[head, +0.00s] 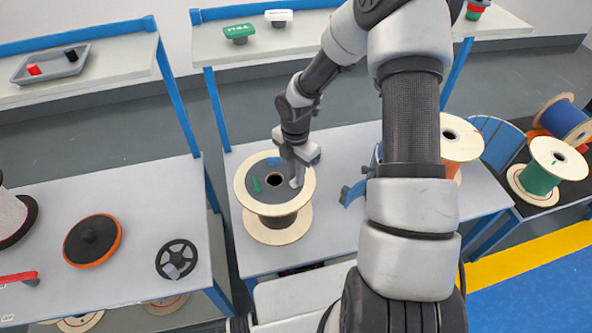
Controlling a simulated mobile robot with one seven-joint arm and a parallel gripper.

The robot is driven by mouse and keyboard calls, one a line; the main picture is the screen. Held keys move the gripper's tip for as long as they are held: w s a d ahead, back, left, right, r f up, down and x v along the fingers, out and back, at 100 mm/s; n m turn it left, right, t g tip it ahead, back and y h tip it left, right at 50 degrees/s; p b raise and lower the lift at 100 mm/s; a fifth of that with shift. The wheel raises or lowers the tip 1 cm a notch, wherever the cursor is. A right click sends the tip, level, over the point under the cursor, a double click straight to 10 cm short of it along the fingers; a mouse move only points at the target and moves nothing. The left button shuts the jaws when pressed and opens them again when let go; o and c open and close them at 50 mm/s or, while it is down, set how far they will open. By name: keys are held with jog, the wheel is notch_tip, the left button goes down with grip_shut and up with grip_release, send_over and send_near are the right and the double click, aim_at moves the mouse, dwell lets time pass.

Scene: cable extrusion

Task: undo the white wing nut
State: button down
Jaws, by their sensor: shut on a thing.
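A wooden spool (243,184) with a dark disc on its top flange stands on the white table. The disc has a central hole and carries a green wing nut (256,184) at left and a blue one (273,161) at the back. A small white part, which looks like the white wing nut (294,183), is at the disc's right side. My gripper (296,178) reaches down over that spot and is shut on it. The fingers hide much of the nut, so its turn and height cannot be told.
A blue bracket (352,193) stands on the table right of the spool. An orange spool (459,140) is partly behind my arm. The left table holds a black handwheel (178,258) and an orange-rimmed disc (93,241). A shelf (262,42) runs above the back.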

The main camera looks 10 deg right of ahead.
jog(key=shift+n, duration=0.4)
jog(key=c, duration=1.9)
grip_release()
jog(key=shift+o, duration=0.2)
jog(key=shift+r, duration=0.1)
notch_tip(320, 180, up, 17)
jog(key=p, duration=0.2)
jog(key=shift+r, duration=0.15)
